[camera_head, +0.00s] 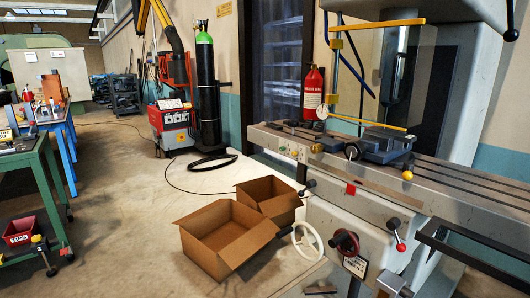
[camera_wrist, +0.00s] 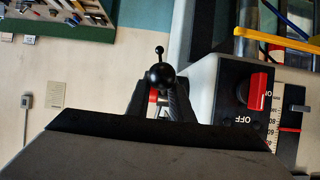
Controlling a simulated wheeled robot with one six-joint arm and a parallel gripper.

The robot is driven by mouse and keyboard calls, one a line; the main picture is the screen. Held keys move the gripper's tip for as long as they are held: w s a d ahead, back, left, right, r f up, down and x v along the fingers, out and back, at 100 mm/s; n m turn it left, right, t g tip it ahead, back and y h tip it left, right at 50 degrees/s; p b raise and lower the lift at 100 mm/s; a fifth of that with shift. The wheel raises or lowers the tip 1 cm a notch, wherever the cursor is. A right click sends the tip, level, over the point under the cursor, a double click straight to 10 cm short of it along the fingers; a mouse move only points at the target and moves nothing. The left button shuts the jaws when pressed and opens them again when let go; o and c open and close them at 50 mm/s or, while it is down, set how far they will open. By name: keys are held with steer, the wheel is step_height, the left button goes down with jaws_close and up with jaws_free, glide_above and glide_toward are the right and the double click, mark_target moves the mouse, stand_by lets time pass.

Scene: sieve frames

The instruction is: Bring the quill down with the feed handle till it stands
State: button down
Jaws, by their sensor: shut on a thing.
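In the wrist view, my gripper (camera_wrist: 160,94) is shut on the feed handle, whose black ball knob (camera_wrist: 160,76) shows between and above the dark fingers. A thin stem with a small ball rises past the knob. A bit of red shows between the fingers. A white depth scale (camera_wrist: 289,143) with a red mark stands at the right. The quill itself cannot be made out. In the head view, the mill's head (camera_head: 445,8) fills the top right, with a dark ball-ended lever (camera_head: 511,34) at the edge. My gripper is not seen there.
A red OFF switch (camera_wrist: 258,91) sits right of the fingers in the wrist view. In the head view, a vise (camera_head: 375,146) stands on the mill table (camera_head: 460,180), with yellow bars above. Cardboard boxes (camera_head: 225,235) lie on the floor. Floor at the left-centre is free.

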steer(key=shift+w+f, duration=0.2)
steer(key=shift+f, duration=0.55)
steer(key=shift+f, duration=0.35)
steer(key=shift+a, duration=0.1)
steer(key=shift+r, duration=0.45)
stand_by(0.3)
steer(key=c, duration=1.8)
jaws_free()
steer(key=shift+s, duration=0.1)
steer(key=shift+c, duration=0.2)
